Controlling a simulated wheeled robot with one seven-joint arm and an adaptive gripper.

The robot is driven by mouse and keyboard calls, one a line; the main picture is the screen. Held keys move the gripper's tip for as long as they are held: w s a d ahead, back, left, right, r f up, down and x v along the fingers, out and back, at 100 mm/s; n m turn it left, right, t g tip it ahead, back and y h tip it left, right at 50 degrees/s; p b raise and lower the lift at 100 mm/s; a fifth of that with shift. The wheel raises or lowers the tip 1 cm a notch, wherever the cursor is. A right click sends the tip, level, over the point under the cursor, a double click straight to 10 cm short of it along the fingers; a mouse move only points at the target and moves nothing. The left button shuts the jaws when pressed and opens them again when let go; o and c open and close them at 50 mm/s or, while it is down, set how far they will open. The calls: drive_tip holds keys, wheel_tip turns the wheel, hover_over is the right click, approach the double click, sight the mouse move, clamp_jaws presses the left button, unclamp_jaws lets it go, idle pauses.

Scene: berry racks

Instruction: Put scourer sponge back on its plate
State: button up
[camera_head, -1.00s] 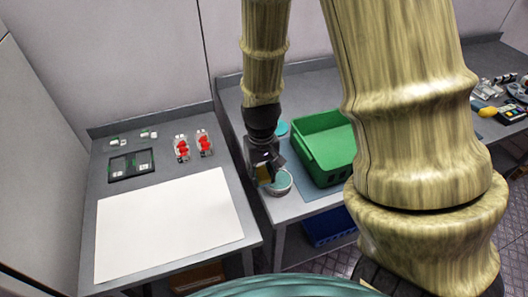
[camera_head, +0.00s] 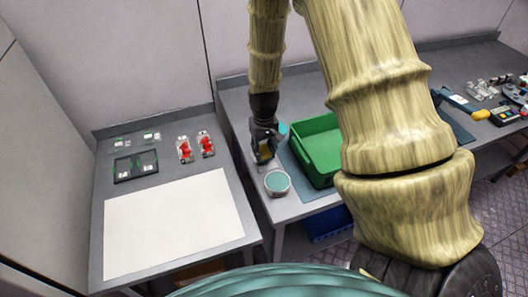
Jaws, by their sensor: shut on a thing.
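My gripper (camera_head: 265,157) is above the left end of the right-hand table and points down. It is shut on a small yellowish block with a dark side, which looks like the scourer sponge (camera_head: 264,152). The dark fingers hide much of it. A small teal disc, perhaps the plate (camera_head: 283,129), shows just behind and right of my gripper and is partly covered by it. A round tin with a teal top (camera_head: 277,183) stands in front of my gripper, apart from it. I cannot tell how high the sponge is above the table.
A green crate (camera_head: 318,150) stands close right of my gripper on a blue-grey mat (camera_head: 297,185). The left table holds a white sheet (camera_head: 172,222), a dark tray (camera_head: 135,166) and two clear packs of red berries (camera_head: 195,146). A blue crate (camera_head: 328,222) is below the right table.

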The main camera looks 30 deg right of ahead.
sight(264, 149)
drive_tip(key=shift+f+p, duration=0.3)
drive_tip(key=shift+f, duration=0.65)
drive_tip(key=shift+f, duration=0.15)
drive_tip(key=o, duration=1)
drive_tip(key=shift+r+b, duration=1.9)
drive_tip(key=shift+r, duration=4.25)
